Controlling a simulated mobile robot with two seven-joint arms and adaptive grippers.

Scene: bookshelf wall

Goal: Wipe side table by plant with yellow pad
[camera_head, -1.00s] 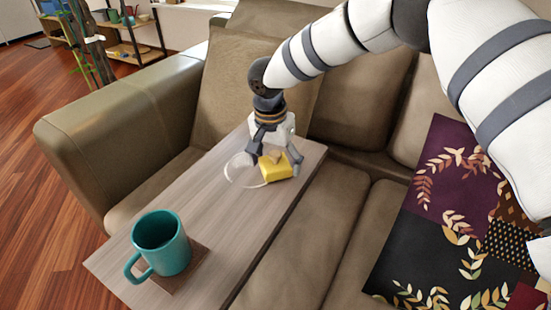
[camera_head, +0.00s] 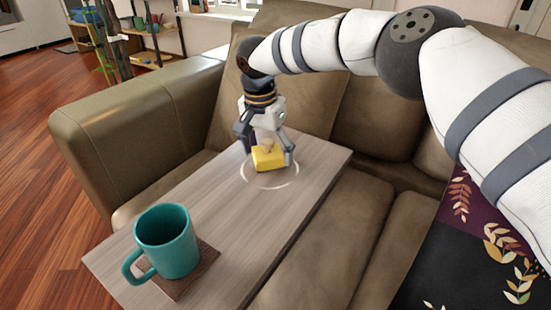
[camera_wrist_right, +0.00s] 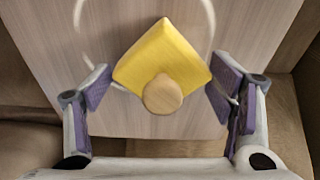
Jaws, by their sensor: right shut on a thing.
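The yellow pad (camera_head: 268,159) has a round wooden knob (camera_wrist_right: 162,94) on top, clear in the right wrist view. My right gripper (camera_head: 267,152) points down over the table and is shut on the yellow pad, with a finger on each side. The pad is at the surface of the grey-brown wood table (camera_head: 215,205), though exact contact is hard to tell. A pale ring mark (camera_head: 270,187) shows on the tabletop around the pad, which hides part of it. The ring also shows in the wrist view (camera_wrist_right: 82,35). My left gripper is not in view.
A teal mug (camera_head: 167,243) stands on a brown coaster (camera_head: 192,277) at the table's near end. A brown sofa (camera_head: 340,230) surrounds the table, its armrest (camera_head: 130,120) at left. A plant (camera_head: 103,50) and shelf stand behind. The tabletop between mug and pad is clear.

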